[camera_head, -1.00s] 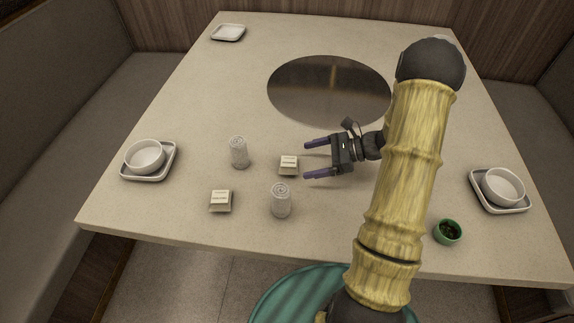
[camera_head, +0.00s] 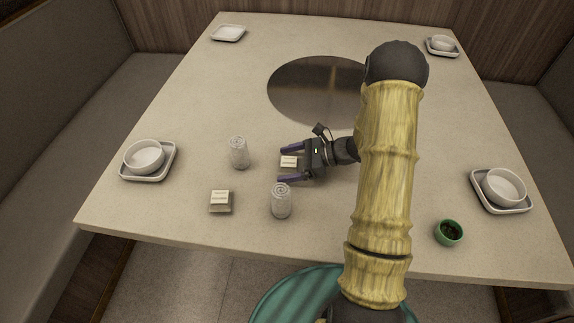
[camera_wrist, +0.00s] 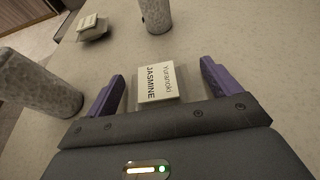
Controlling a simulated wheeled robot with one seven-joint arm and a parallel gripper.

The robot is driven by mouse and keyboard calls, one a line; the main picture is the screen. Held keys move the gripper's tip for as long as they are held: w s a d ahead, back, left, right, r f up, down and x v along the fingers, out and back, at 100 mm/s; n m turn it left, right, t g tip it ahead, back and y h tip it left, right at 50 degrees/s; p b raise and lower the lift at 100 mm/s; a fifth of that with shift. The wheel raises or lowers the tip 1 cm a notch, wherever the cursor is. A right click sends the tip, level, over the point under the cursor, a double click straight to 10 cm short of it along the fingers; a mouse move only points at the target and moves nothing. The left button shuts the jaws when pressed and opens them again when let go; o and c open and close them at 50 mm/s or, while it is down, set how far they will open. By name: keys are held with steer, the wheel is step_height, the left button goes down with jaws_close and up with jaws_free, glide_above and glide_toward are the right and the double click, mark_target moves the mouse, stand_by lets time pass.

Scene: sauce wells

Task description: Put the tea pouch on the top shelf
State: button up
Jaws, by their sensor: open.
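A small cream tea pouch (camera_head: 289,161) lies on the table between the fingers of my gripper (camera_head: 291,164). In the wrist view this tea pouch (camera_wrist: 157,82) reads "JASMINE" and sits between the two purple fingertips of my gripper (camera_wrist: 162,82), with a gap on each side. The gripper is open. A second similar pouch (camera_head: 220,201) lies to the front left; it also shows in the wrist view (camera_wrist: 92,27), its label too small to read. No shelf is in view.
A speckled cylinder (camera_head: 281,201) stands close in front of the gripper, another (camera_head: 239,153) to its left. A green cup (camera_head: 448,233) and a bowl on a tray (camera_head: 500,190) are at the right. A dark round plate (camera_head: 300,92) is set in the table behind.

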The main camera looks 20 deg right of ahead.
mark_target(289, 161)
stand_by(0.5)
steer(key=c, duration=1.1)
steer(key=shift+c, duration=0.2)
step_height(289, 161, up, 10)
steer(key=shift+r+p, duration=0.1)
steer(key=shift+p, duration=0.6)
